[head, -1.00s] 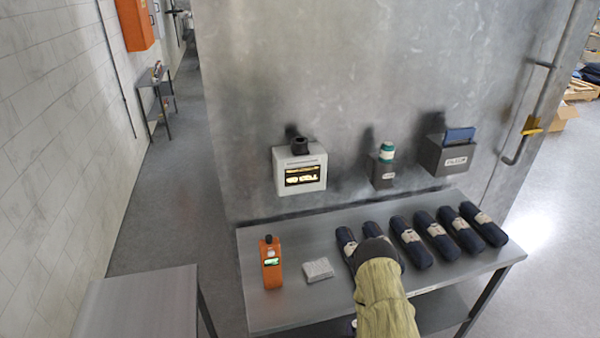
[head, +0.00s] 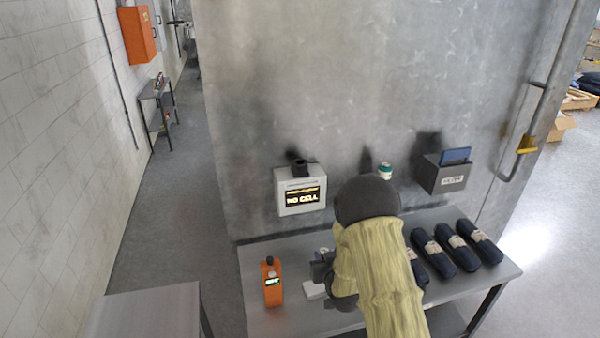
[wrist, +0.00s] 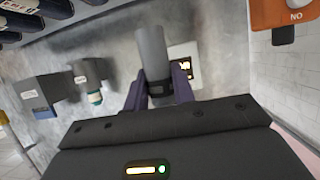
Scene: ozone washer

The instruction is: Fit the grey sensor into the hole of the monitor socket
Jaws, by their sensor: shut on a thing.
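My gripper (head: 322,268) is low over the table's middle in the head view, partly hidden by my arm. In the wrist view my gripper (wrist: 158,88) is shut on the grey sensor (wrist: 150,52), a plain cylinder sticking out past the fingers. The monitor socket (head: 300,191) is a white box on the metal wall with a lit "NO CELL" screen and a black round collar (head: 300,168) on top. The socket (wrist: 193,62) also shows behind the sensor in the wrist view. The sensor is apart from it, below and in front. The collar's hole is not clear.
Several dark rolls (head: 455,248) lie at the right. A green-topped bottle (head: 385,171) and a grey wall box (head: 445,176) are right of the socket.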

